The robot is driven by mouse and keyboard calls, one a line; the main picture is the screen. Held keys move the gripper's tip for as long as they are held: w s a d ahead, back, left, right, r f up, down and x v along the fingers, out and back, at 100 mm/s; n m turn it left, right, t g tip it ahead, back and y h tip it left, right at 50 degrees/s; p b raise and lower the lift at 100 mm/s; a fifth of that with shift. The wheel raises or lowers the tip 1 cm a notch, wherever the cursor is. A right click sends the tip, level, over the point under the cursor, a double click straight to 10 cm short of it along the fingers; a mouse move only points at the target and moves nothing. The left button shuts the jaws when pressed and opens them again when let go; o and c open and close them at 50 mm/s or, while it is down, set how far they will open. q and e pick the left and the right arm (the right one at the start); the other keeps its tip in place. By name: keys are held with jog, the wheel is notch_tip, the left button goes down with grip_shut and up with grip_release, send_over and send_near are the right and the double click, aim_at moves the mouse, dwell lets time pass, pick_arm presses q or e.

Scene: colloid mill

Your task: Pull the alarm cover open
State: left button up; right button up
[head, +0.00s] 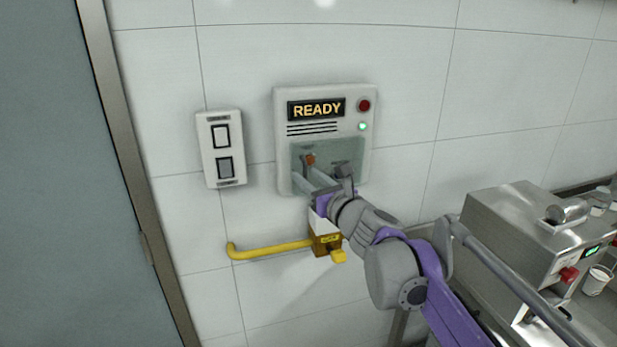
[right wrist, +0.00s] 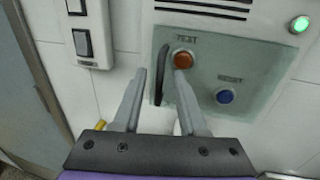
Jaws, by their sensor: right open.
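The alarm panel (head: 352,98) is a pale wall box with a lit READY display. Its clear greenish alarm cover (head: 331,153) lies over the lower part and looks shut; it also shows in the right wrist view (right wrist: 206,75). Behind it are an orange TEST button (right wrist: 182,59) and a blue RESET button (right wrist: 225,96). A dark upright handle (right wrist: 160,76) is at the cover's left side. My right gripper (right wrist: 161,71) is open, with its fingertips either side of the handle in that view; contact cannot be told. It hides part of the cover in the head view (head: 308,172). My left gripper is out of view.
A two-rocker switch plate (head: 221,149) is left of the panel. A yellow lever (head: 270,249) projects below it. A door (head: 50,180) stands at the left, and a steel machine (head: 515,230) at the lower right. Bare tiled wall lies right of the panel.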

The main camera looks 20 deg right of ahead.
jog(key=shift+w, duration=0.15)
grip_shut()
dwell(1.4)
